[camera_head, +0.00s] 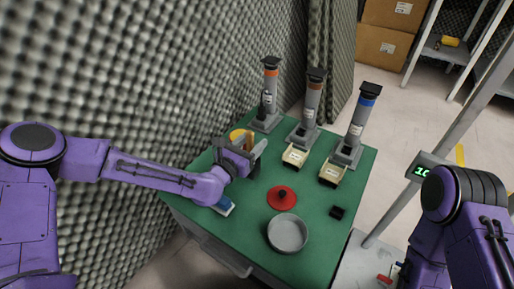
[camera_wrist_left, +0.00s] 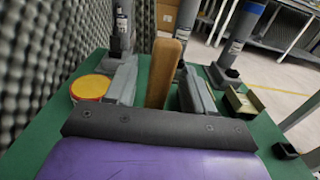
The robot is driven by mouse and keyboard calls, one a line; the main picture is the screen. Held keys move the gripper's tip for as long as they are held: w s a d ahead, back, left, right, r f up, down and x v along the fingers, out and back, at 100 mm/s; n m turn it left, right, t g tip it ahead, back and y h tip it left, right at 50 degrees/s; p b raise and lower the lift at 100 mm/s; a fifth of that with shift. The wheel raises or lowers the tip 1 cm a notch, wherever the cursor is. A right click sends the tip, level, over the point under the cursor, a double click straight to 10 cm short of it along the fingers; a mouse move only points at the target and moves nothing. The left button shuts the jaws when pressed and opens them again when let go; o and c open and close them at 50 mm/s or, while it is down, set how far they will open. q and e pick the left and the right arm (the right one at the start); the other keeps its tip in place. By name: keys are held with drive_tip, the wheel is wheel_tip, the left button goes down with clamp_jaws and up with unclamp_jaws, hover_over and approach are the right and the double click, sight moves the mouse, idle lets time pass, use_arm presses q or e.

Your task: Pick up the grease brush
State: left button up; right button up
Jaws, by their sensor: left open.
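A light wooden handle (camera_wrist_left: 163,72), which I take for the grease brush, stands upright between the two fingers of my left gripper (camera_wrist_left: 159,84) in the left wrist view. There is visible space on both sides of it, so the fingers look open around it and not closed on it. Its lower end is hidden by the gripper body. In the head view the handle (camera_head: 249,142) shows as a small brown piece at my left gripper (camera_head: 254,157), over the back left of the green table. My right arm shows at the right edge, but its gripper is not visible.
A yellow tub (camera_head: 237,134) stands just behind the left gripper. A red lidded disc (camera_head: 282,198), a grey round dish (camera_head: 287,234) and a small black block (camera_head: 337,212) lie on the green table (camera_head: 252,222). Three grey columns stand along the back. Foam wall borders the left.

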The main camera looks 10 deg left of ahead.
use_arm(q)
drive_tip(key=shift+s+r, duration=0.15)
drive_tip(key=shift+c, duration=1)
drive_tip(key=shift+a, duration=0.25)
clamp_jaws()
drive_tip(key=shift+r, duration=0.1)
